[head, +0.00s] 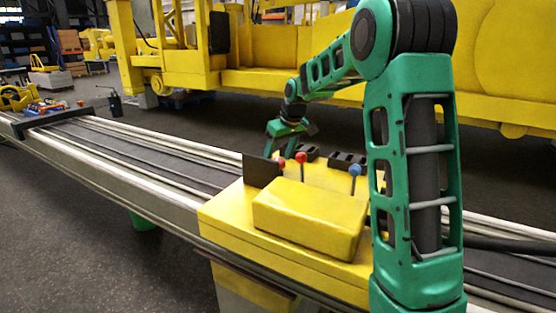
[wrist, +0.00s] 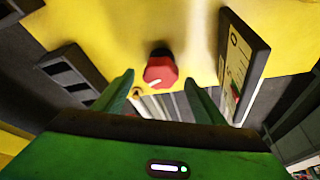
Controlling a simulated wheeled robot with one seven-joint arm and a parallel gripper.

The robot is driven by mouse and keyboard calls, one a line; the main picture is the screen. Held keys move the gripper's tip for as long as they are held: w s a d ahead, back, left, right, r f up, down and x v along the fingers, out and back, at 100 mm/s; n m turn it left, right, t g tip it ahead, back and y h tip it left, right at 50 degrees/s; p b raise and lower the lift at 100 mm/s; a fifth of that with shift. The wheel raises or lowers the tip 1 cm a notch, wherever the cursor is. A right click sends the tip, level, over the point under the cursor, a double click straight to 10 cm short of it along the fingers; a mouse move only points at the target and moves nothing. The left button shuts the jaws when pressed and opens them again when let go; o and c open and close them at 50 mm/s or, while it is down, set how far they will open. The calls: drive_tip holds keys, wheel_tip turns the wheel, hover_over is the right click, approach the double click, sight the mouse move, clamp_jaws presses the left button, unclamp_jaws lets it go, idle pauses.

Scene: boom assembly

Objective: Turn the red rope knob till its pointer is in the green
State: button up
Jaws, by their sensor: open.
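A red faceted knob (wrist: 160,70) with a short white mark on its face shows in the wrist view, on a dark stem above the yellow housing (wrist: 120,30). My gripper (wrist: 160,80) is open, with one green finger on each side of the knob in the picture and gaps between. I cannot tell how deep the fingers reach. An upright dark panel (wrist: 240,65) stands to the right with a pale scale and small red marks, seen at a steep angle; no green band or pointer position can be made out. In the head view my gripper (head: 287,140) hangs above the yellow console.
In the head view, a red-topped lever (head: 301,158) and a blue-topped lever (head: 355,171) rise near a raised yellow block (head: 310,215). Dark slotted blocks (head: 347,160) stand behind. A dark upright plate (head: 261,172) is close to the gripper. A long railed track runs left.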

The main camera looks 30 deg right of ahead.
drive_tip(key=shift+w+f, duration=0.2)
drive_tip(key=shift+f, duration=0.25)
drive_tip(key=c, duration=1)
drive_tip(key=shift+a+m+h, duration=0.15)
drive_tip(key=shift+m+h, duration=0.65)
drive_tip(key=shift+m, duration=1.3)
drive_tip(key=shift+c, duration=0.2)
drive_tip(key=o, duration=1)
drive_tip(key=shift+o, duration=0.2)
drive_tip(key=v, duration=1)
drive_tip(key=shift+r, duration=0.35)
